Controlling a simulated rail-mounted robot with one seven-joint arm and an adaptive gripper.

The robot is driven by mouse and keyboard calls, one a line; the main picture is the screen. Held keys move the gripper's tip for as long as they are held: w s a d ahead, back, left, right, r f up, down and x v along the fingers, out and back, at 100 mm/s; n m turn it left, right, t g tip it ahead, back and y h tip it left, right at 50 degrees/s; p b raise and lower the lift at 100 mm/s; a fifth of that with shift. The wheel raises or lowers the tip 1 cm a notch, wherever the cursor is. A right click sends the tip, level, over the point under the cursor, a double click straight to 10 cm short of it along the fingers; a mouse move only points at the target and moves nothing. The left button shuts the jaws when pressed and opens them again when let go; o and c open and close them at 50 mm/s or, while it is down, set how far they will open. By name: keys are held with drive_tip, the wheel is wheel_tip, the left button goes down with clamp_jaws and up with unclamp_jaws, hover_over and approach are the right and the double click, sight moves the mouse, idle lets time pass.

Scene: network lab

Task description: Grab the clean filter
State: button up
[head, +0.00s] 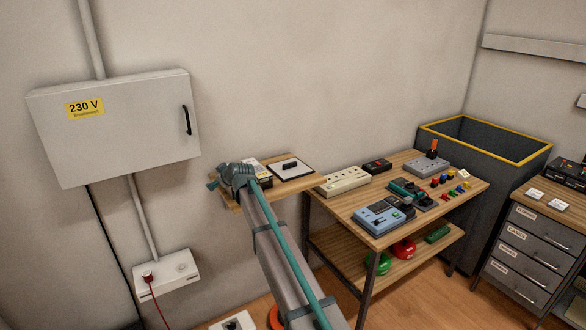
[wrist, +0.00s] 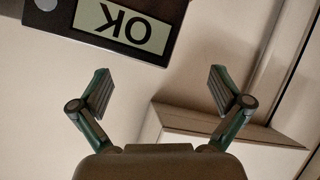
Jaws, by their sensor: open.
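My gripper (head: 213,182) is at the left end of a small wooden wall shelf (head: 310,184) in the head view. In the wrist view my gripper (wrist: 161,91) has its two fingers spread wide with nothing between them. A flat white square panel with a dark edge and black handle (head: 290,168) lies on the shelf, right of my gripper; it may be the clean filter, but I cannot tell for sure. A box-like item (head: 262,178) stands beside my gripper, partly hidden by it. The wrist view shows a dark device with an upside-down "OK" display (wrist: 122,20) beyond the fingertips.
A grey 230 V cabinet (head: 130,135) hangs left of the shelf, with a white socket box (head: 166,272) below. A pale box (wrist: 230,145) shows behind the right finger. A workbench (head: 365,222) with several devices stands right, then a dark bin (head: 475,165) and drawers (head: 530,250).

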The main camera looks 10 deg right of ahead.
sight(290, 163)
drive_tip(key=shift+m, duration=0.9)
drive_tip(key=w+d, duration=0.1)
drive_tip(key=d, duration=0.1)
drive_tip(key=w+d+r, duration=0.1)
drive_tip(key=d, duration=0.2)
drive_tip(key=w+d+r, duration=0.1)
drive_tip(key=w+d, duration=0.1)
drive_tip(key=shift+d+r, duration=0.2)
drive_tip(key=shift+d, duration=0.15)
drive_tip(key=d+m, duration=0.1)
drive_tip(key=d, duration=0.6)
drive_tip(key=w+d+m, duration=0.1)
drive_tip(key=d, duration=0.7)
drive_tip(key=w+d+f+m+h+p, duration=0.1)
drive_tip(key=d, duration=0.7)
drive_tip(key=shift+w+d+m+g, duration=0.1)
drive_tip(key=shift+d+m+g, duration=0.05)
drive_tip(key=shift+m+g, duration=0.2)
drive_tip(key=shift+w+d, duration=0.15)
drive_tip(key=p+x, duration=0.1)
drive_tip(key=x, duration=0.4)
drive_tip(key=shift+f, duration=0.15)
drive_tip(key=p+x, duration=0.1)
drive_tip(key=x, duration=0.1)
drive_tip(key=p+x, duration=0.2)
drive_tip(key=shift+w+d, duration=0.1)
drive_tip(key=shift+w, duration=0.2)
drive_tip(key=shift+w+f, duration=0.25)
drive_tip(key=shift+w, duration=0.05)
drive_tip(key=c, duration=1.2)
